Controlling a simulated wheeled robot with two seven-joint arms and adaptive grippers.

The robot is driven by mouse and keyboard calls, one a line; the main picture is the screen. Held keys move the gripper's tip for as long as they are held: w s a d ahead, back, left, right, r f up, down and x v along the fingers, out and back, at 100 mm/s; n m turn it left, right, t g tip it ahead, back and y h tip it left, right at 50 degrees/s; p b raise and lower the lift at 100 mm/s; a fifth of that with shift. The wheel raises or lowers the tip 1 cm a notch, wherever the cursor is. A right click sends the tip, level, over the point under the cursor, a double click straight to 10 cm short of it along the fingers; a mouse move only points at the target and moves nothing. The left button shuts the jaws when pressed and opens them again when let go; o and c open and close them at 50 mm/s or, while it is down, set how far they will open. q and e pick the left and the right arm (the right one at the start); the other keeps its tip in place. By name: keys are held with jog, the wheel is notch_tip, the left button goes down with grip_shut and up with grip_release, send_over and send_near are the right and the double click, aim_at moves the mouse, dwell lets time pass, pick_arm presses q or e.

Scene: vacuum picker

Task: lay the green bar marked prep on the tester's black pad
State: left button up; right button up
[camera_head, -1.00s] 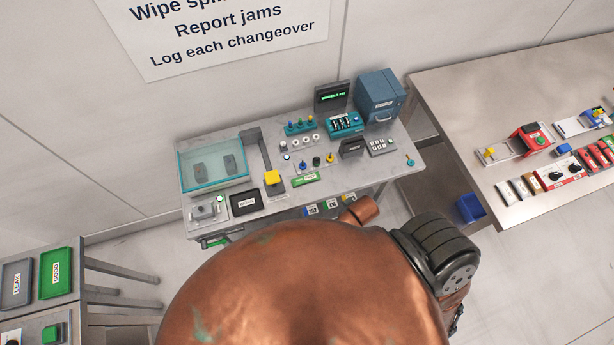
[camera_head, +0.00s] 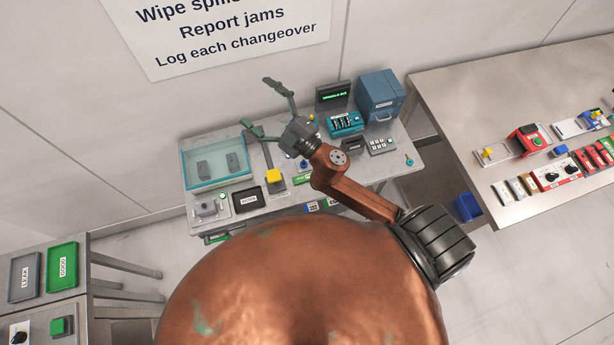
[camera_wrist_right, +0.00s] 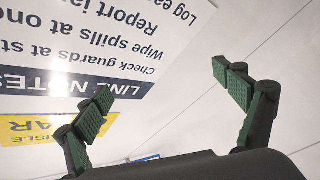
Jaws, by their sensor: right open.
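The green bar (camera_head: 301,180) with a white label lies near the front of the grey bench, partly hidden by my right arm; its lettering is too small to read. A black pad (camera_head: 246,200) with a white label lies farther left on the bench front; I cannot tell whether it belongs to the tester. My right gripper (camera_head: 258,103) is raised above the bench's back, its two fingers spread wide and empty. In the right wrist view the open fingers (camera_wrist_right: 162,82) face the wall and its signs. My left gripper is not in view.
A glass-walled tank (camera_head: 215,168) stands at the bench's left, with a yellow block (camera_head: 274,176) on a dark stand beside it. A teal rack (camera_head: 345,123), a small screen (camera_head: 332,96) and a blue cabinet (camera_head: 380,95) stand at the back right. A second table (camera_head: 450,95) is at right.

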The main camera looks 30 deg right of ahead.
jog(key=s+a+f+n+g+y, duration=0.1)
jog(key=s+a+n+g+y, duration=0.1)
jog(key=a+n+g+y, duration=0.35)
jog(key=s+a+n+g+y, duration=0.2)
jog(key=s+a+n+y, duration=0.1)
jog(key=a+n, duration=0.4)
jog(key=s+a+f+n+g, duration=0.3)
jog(key=a+f+g, duration=0.2)
jog(key=n+g+h, duration=0.4)
jog(key=g+h, duration=0.3)
jog(key=h, duration=0.9)
send_over(307, 177)
jog(key=shift+t, duration=0.25)
notch_tip(307, 177, down, 24)
jog(key=shift+w+f, duration=0.1)
jog(key=shift+f, duration=0.9)
notch_tip(307, 177, down, 6)
jog(key=shift+r+p, duration=0.1)
jog(key=shift+p, duration=0.6)
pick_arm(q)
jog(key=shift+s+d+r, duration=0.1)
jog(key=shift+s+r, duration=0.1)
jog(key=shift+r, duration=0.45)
pick_arm(e)
jog(key=shift+c, duration=0.3)
